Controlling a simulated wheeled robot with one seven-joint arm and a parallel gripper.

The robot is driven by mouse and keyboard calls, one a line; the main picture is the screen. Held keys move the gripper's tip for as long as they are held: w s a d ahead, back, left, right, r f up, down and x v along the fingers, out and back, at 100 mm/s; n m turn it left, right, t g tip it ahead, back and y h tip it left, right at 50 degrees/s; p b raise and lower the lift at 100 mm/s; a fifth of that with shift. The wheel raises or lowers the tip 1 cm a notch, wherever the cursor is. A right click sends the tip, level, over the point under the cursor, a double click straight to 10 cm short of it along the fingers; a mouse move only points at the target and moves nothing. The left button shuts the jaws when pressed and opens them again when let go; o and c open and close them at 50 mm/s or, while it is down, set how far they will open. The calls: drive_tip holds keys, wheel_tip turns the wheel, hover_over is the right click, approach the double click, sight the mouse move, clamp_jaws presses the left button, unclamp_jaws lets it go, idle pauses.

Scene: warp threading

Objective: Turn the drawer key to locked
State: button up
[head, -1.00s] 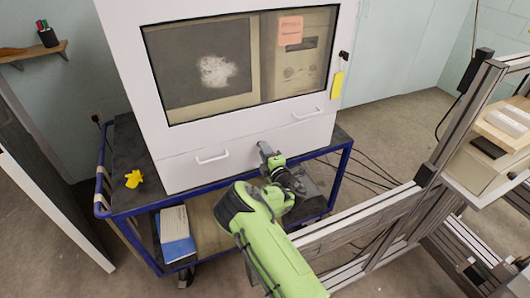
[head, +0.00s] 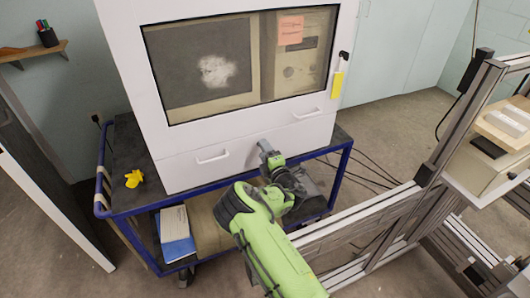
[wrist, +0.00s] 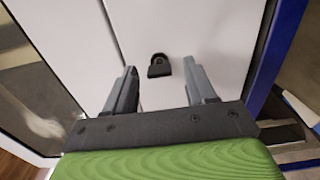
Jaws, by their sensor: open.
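The dark drawer key (wrist: 158,67) sits in the white front of the cabinet's drawer in the wrist view. Its wide grip hangs below a small round lock. My gripper (wrist: 159,78) is open, with one grey finger on each side of the key in the picture. The fingers look apart from the key, and I cannot tell how far short of the panel they are. In the head view my gripper (head: 265,147) is at the right part of the drawer front (head: 180,170), and the key is hidden there.
The white cabinet (head: 125,60) with a dark window stands on a blue-framed cart (head: 150,208). A yellow object (head: 134,178) lies on the cart at left. An aluminium frame (head: 440,140) stands at right.

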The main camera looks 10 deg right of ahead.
drive_tip(key=s+d+b, duration=0.1)
drive_tip(key=s+d, duration=0.2)
drive_tip(key=s, duration=1.2)
drive_tip(key=shift+s, duration=0.25)
drive_tip(key=shift+d, duration=0.1)
drive_tip(key=s+d+r+m+g+h+p, duration=0.1)
drive_tip(key=d+r+m+g+h+p, duration=0.2)
drive_tip(key=r+m, duration=0.5)
drive_tip(key=s+d+r+m+g+h+p, duration=0.1)
drive_tip(key=s+d+r+m+g+h, duration=0.1)
drive_tip(key=d+r+m+h, duration=0.45)
drive_tip(key=s+a+r+m+g+y+p, duration=0.1)
drive_tip(key=s+a+r, duration=0.3)
drive_tip(key=s, duration=0.5)
drive_tip(key=s+a+r+m+g+y+p, duration=0.1)
drive_tip(key=s+a+r+m+g+y, duration=0.2)
drive_tip(key=s, duration=0.6)
drive_tip(key=s+a+r+m+g+y+p, duration=0.2)
drive_tip(key=s+a+r, duration=0.3)
drive_tip(key=s, duration=0.4)
drive_tip(key=shift+s+a+g, duration=0.25)
drive_tip(key=shift+a+g, duration=0.15)
drive_tip(key=shift+g, duration=0.1)
